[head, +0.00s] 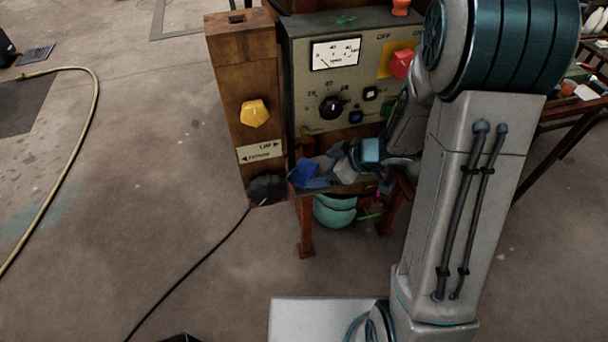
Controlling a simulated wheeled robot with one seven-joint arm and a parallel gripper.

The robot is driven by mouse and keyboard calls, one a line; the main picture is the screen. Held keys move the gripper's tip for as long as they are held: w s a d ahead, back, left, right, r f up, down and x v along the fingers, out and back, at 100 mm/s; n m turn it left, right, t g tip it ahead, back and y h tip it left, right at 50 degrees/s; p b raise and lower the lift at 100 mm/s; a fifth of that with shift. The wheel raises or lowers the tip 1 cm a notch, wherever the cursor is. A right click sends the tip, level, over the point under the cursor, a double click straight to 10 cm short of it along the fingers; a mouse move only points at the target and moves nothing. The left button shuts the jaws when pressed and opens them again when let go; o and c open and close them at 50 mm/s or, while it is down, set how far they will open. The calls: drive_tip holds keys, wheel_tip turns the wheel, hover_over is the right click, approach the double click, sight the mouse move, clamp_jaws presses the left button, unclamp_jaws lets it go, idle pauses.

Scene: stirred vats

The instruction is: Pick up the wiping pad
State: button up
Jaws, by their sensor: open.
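A small blue item (303,174), which looks like the wiping pad, lies at the left end of a narrow ledge below the control panel. It is small in this view, so I cannot be sure what it is. My gripper (335,169) is open just to the right of it, low in front of the panel. I cannot tell whether a finger touches the blue item. My arm hides the right part of the ledge and some of the panel.
The panel (307,88) has a gauge, a black dial and a red knob (401,64). A wooden post (240,80) with a yellow knob (254,113) stands at its left. A hose (90,125) crosses the open floor at left.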

sight(304, 170)
drive_tip(key=b+x, duration=0.1)
drive_tip(key=x, duration=0.5)
drive_tip(key=shift+w+a, duration=0.2)
drive_tip(key=shift+a, duration=0.15)
drive_tip(key=shift+r, duration=0.1)
drive_tip(key=c, duration=0.8)
